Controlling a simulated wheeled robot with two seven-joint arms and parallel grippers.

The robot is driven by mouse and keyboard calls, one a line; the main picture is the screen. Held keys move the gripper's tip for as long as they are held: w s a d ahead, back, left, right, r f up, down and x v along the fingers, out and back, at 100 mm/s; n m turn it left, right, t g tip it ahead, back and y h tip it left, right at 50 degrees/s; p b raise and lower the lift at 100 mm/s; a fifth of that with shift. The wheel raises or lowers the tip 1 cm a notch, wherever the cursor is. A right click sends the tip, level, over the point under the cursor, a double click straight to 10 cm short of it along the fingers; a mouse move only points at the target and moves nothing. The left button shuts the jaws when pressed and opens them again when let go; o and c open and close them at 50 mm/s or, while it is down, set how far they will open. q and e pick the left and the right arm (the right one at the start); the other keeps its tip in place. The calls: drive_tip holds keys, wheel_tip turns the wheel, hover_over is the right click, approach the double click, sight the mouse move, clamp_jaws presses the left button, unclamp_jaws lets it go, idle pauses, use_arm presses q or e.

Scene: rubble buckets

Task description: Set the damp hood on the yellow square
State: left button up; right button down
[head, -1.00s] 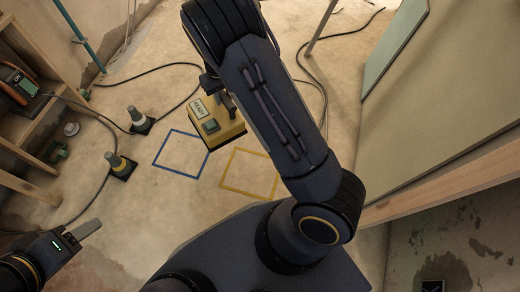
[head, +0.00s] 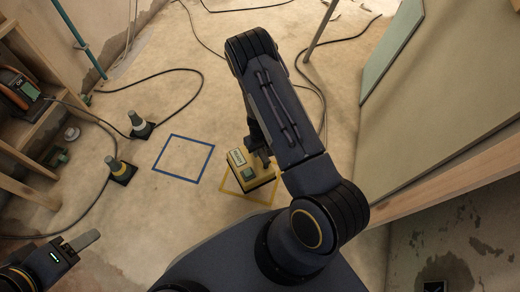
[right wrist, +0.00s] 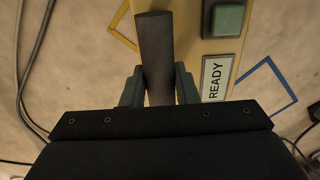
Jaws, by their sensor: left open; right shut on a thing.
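The damp hood is a yellow box (head: 252,176) with a READY label and a green button. In the head view it covers much of the yellow square (head: 245,198), whose tape shows along its front and sides. I cannot tell whether it touches the floor. My right gripper (head: 262,155) is shut on its dark grey bar handle; the right wrist view shows the fingers (right wrist: 158,88) on both sides of the handle (right wrist: 154,50). Part of the yellow tape (right wrist: 121,25) shows beside the box there. My left gripper (head: 80,243) is open and empty at lower left.
A blue square (head: 184,158) lies empty to the left. Black cables (head: 190,70) cross the floor. A leaning board (head: 440,110) and wooden beam (head: 450,190) bound the right side.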

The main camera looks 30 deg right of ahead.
wheel_tip(320, 180, down, 5)
drive_tip(key=b, duration=0.4)
drive_tip(key=shift+b, duration=0.35)
drive_tip(key=shift+f+b, duration=0.65)
drive_tip(key=shift+f, duration=0.2)
drive_tip(key=shift+f+b, duration=0.3)
drive_tip(key=shift+f, duration=0.25)
drive_tip(key=c, duration=1.1)
unclamp_jaws()
drive_tip(key=shift+o, duration=0.2)
wheel_tip(320, 180, up, 7)
drive_tip(key=p, duration=0.3)
drive_tip(key=shift+p, duration=0.3)
drive_tip(key=shift+r, duration=0.45)
